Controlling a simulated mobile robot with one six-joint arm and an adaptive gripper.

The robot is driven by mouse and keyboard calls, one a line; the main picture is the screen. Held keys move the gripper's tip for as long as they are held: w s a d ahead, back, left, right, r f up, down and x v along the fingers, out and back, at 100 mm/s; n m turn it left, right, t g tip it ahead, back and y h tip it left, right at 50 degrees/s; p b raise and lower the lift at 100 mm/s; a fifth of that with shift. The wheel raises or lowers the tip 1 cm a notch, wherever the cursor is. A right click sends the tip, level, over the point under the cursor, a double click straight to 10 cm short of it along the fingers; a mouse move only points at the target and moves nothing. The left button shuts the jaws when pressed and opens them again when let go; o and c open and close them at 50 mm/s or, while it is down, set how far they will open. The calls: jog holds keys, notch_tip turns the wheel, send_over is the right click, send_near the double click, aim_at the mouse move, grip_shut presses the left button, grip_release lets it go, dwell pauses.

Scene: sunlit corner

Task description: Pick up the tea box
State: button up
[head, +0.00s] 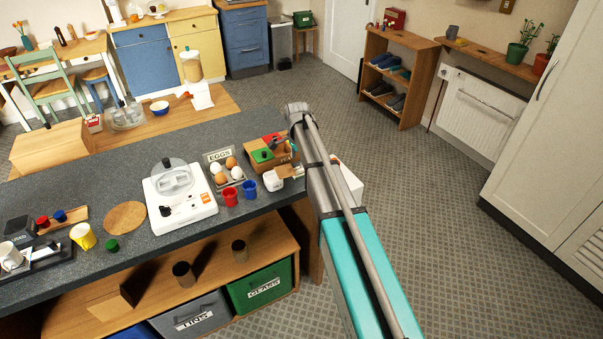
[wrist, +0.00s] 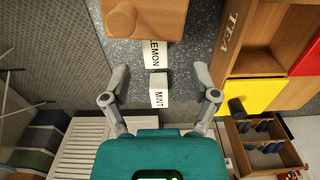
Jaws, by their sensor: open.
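The tea box is a wooden box lettered TEA, with coloured panels; it stands at the right of the wrist view (wrist: 232,35), red and yellow panels showing. In the head view the wooden box (head: 254,166) sits near the counter's right end, with red and green panels on top. My gripper (wrist: 160,70) is open in the wrist view, with the tea box to the right of its fingers. A white packet marked MINT (wrist: 159,95) shows between the fingers, and one marked LEMON (wrist: 155,54) is just above; I cannot tell the gap. In the head view my arm hides most of the gripper.
An egg tray (head: 236,184) stands left of the tea box, with a red cup (head: 230,198) and a blue cup (head: 250,190) in front. A white appliance (head: 180,200) is further left. A wooden block with a knob (wrist: 165,20) is above the packets in the wrist view.

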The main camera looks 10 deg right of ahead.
aim_at(298, 168)
jog(key=shift+f, duration=0.1)
jog(key=shift+d+f+b, duration=0.1)
jog(key=shift+f+b, duration=2.45)
jog(key=shift+b, duration=0.1)
jog(key=c, duration=1)
